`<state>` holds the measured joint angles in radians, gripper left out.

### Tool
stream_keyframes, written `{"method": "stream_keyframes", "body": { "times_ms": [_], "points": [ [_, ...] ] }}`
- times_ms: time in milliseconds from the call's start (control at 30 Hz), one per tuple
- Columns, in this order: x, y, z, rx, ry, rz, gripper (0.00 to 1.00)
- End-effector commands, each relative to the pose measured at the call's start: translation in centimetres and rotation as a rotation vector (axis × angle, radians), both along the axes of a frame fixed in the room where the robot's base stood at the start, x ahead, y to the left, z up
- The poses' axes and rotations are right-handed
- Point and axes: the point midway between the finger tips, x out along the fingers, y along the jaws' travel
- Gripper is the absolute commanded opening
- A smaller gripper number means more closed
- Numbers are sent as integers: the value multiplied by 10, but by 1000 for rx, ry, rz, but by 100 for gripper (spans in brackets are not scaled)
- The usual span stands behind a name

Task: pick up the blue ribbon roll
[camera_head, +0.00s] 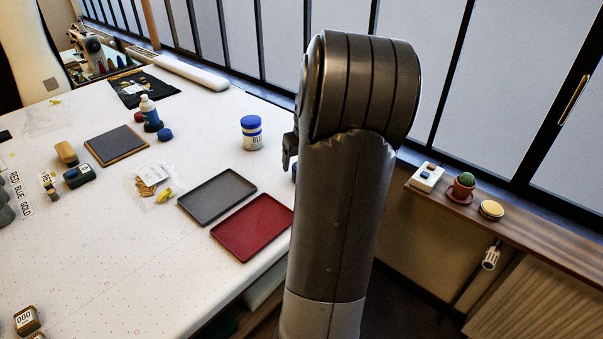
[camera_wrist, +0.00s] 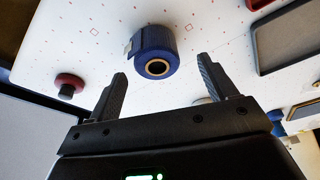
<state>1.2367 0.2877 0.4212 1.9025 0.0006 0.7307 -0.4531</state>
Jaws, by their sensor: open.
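The blue ribbon roll (camera_wrist: 153,50) rests on the white table in the wrist view, with a copper-coloured core and a pale loose end at its left side. My gripper (camera_wrist: 163,83) is open, its two dark fingers spread wide. The roll appears beyond the fingertips and roughly between them, apart from both; nothing is held. In the head view my arm covers most of the gripper, and only a dark part (camera_head: 290,148) shows at its left edge. A small blue patch (camera_head: 294,172) beside the arm may be the roll, mostly hidden.
A red spool-like piece (camera_wrist: 68,85) lies left of the fingers in the wrist view. A grey tray (camera_head: 217,197) and a red tray (camera_head: 253,227) lie left of my arm. A blue-lidded jar (camera_head: 251,133) stands behind them. Windows and a wooden sill (camera_head: 520,230) flank the right.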

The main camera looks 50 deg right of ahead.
Motion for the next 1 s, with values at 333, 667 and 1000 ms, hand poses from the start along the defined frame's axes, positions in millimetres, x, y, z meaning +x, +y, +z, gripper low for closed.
{"method": "stream_keyframes", "body": {
  "times_ms": [333,667,1000],
  "points": [
    [8,-8,-44,2,0,0,77],
    [9,-8,-47,0,0,-1,75],
    [9,-8,-47,0,0,-1,47]
  ]
}}
